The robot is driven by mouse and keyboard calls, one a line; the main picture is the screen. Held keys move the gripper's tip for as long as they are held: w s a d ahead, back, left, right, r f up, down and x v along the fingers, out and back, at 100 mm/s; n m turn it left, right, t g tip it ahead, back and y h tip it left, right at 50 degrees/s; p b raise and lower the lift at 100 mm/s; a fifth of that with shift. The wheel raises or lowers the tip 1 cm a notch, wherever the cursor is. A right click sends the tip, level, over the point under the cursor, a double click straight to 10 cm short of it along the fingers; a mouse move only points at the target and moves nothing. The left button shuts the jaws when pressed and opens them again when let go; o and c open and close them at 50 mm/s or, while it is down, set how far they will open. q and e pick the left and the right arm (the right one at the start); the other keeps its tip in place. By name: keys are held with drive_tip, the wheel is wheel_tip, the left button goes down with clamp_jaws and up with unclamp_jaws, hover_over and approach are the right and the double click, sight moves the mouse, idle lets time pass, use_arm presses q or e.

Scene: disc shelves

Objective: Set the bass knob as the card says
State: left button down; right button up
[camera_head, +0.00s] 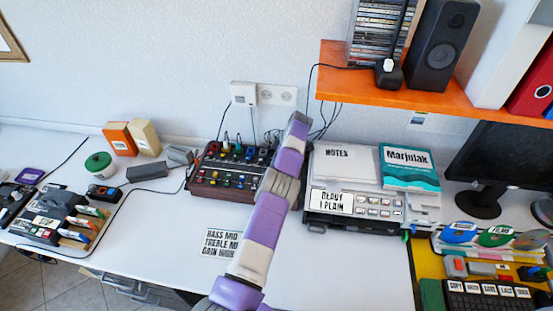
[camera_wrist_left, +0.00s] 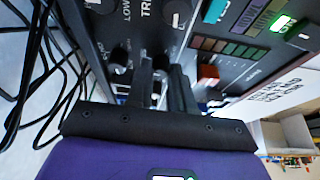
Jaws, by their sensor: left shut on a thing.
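The card (camera_head: 222,242) lies on the desk, its right side hidden by my left arm; I read "BASS MID", "TREBLE MI" and "GAIN HIGH" on it. A dark panel with many coloured knobs (camera_head: 215,175) stands behind it, its right end partly covered by my arm. In the left wrist view, my left gripper (camera_wrist_left: 162,72) reaches onto a dark panel with dark knobs and is shut on a knob mostly hidden between its fingers. Another knob (camera_wrist_left: 119,58) stands beside the fingers, and a knob with a white pointer (camera_wrist_left: 179,15) is beyond them. My right gripper is not in view.
A grey device (camera_head: 410,212) with notes and a booklet on top stands right of my arm. Cables (camera_wrist_left: 45,75) hang at the left of the wrist view. An orange shelf (camera_head: 440,98) overhangs the back right. The front desk left of the card is clear.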

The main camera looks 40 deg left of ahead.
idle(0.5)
use_arm(q)
drive_tip(key=c, duration=1)
unclamp_jaws()
drive_tip(key=p+v, duration=0.3)
drive_tip(key=v, duration=0.4)
drive_tip(key=shift+r, duration=0.25)
drive_tip(key=shift+f, duration=0.1)
